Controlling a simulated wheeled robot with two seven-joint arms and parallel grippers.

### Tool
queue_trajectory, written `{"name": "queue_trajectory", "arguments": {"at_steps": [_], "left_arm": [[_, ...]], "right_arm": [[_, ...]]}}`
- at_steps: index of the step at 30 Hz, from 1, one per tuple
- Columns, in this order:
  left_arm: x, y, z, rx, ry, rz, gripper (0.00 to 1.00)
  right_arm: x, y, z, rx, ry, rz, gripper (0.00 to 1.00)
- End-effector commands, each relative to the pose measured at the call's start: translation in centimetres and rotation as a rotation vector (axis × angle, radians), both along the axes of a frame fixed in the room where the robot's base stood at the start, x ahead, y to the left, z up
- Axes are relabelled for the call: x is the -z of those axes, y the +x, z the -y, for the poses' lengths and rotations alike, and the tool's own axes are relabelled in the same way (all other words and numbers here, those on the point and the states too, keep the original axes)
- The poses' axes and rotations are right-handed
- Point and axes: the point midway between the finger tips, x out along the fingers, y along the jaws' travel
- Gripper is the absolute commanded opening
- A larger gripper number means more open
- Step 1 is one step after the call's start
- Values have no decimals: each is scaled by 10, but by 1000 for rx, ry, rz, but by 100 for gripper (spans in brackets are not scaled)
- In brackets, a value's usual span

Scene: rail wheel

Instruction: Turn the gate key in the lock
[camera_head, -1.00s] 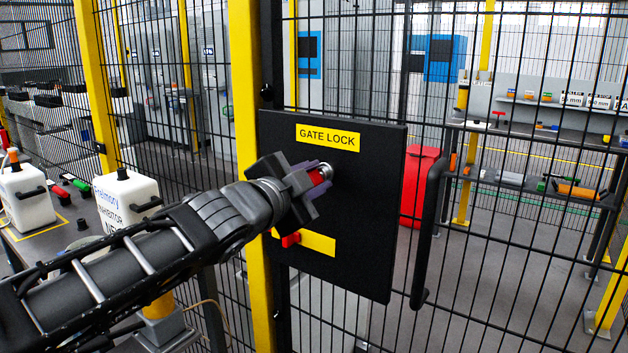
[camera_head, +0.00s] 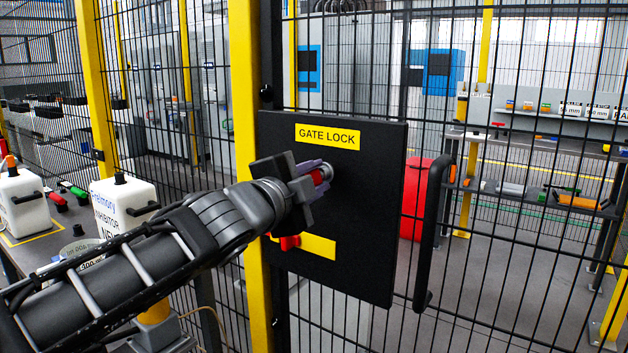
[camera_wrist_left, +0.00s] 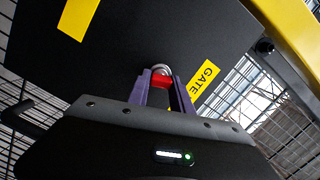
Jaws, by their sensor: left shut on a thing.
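The black gate lock plate (camera_head: 365,215) with its yellow "GATE LOCK" label (camera_head: 327,137) is fixed on the mesh gate. My left gripper (camera_head: 320,177) is at the round silver lock (camera_head: 327,170) below the label. Its purple fingers are shut on the red key (camera_head: 315,179), whose tip end is at the lock. In the left wrist view the red key (camera_wrist_left: 161,81) sits between the two fingers (camera_wrist_left: 161,92), against the silver lock ring (camera_wrist_left: 161,70). The lock face is partly hidden by the fingers. My right gripper is not in view.
A red knob (camera_head: 290,242) on a yellow strip (camera_head: 318,246) is low on the plate, just below my gripper. A black gate handle (camera_head: 432,235) stands right of the plate. A yellow post (camera_head: 244,90) is to the left. White containers (camera_head: 123,205) stand on a table at left.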

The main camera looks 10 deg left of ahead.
Motion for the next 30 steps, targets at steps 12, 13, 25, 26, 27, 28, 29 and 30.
{"name": "queue_trajectory", "arguments": {"at_steps": [12, 13, 25, 26, 27, 28, 29, 30], "left_arm": [[4, 0, 0, -1, 193, 79, 0], [4, 0, 0, 0, 214, 87, 0], [1, 0, 0, 0, 279, 111, 0], [1, 0, 0, 0, 279, 112, 0], [2, 0, 0, 0, 284, 114, 0], [2, 0, 0, 0, 291, 117, 0], [3, 0, 0, 0, 301, 121, 0], [4, 0, 0, 0, 320, 129, 0]], "right_arm": [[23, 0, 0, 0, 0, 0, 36], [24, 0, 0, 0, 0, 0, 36], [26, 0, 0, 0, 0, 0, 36], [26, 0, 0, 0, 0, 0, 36], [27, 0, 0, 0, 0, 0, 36], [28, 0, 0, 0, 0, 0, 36], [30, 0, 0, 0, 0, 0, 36], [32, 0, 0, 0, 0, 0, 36]]}}
